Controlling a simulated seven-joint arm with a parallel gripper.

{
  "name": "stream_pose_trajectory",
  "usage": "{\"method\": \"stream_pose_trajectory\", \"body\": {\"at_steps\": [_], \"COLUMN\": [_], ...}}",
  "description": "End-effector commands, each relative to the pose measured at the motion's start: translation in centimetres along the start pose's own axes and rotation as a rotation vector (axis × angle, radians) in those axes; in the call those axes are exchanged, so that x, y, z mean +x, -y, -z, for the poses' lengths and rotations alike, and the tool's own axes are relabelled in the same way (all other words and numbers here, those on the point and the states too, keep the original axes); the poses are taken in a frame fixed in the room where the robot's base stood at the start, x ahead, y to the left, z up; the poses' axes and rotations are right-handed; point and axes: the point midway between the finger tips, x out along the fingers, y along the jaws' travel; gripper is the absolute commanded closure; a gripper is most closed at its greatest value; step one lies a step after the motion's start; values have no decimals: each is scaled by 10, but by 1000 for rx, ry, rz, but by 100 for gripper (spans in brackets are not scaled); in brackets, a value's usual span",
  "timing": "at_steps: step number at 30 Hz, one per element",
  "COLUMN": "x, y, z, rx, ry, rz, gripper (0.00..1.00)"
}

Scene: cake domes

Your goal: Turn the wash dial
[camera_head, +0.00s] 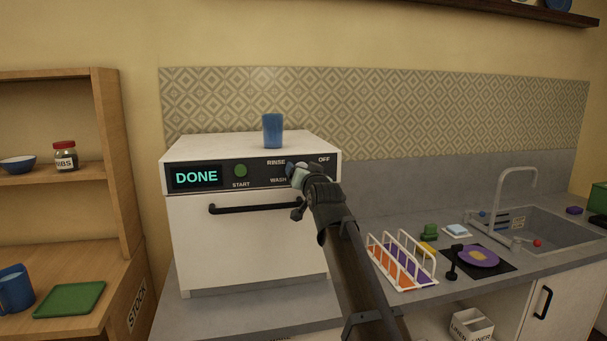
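The white dishwasher (255,237) stands on the counter with a dark control panel (215,177) along its top front. The lit display (196,177) reads DONE. A green START button (240,170) is right of the display. The labels RINSE, WASH and OFF surround the dial's place at the panel's right. The dial itself is hidden behind my gripper (297,172), which reaches up to the panel there. I cannot tell whether its fingers are open or shut, or whether they touch the dial.
A blue cup (273,131) stands on the dishwasher. The door handle (255,208) sticks out below the panel. Right of my arm are a white rack (402,262), a purple plate (478,256) and the sink (540,232). A wooden shelf (105,165) stands left.

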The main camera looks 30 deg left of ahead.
Motion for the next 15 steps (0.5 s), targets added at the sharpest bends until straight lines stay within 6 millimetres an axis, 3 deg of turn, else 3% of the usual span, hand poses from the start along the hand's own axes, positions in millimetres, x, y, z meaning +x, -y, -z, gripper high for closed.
{"method": "stream_pose_trajectory", "body": {"at_steps": [6,15], "x": [0,0], "y": [0,0], "z": [0,0], "rx": [0,0], "ry": [0,0], "rz": [0,0], "gripper": [26,55]}}
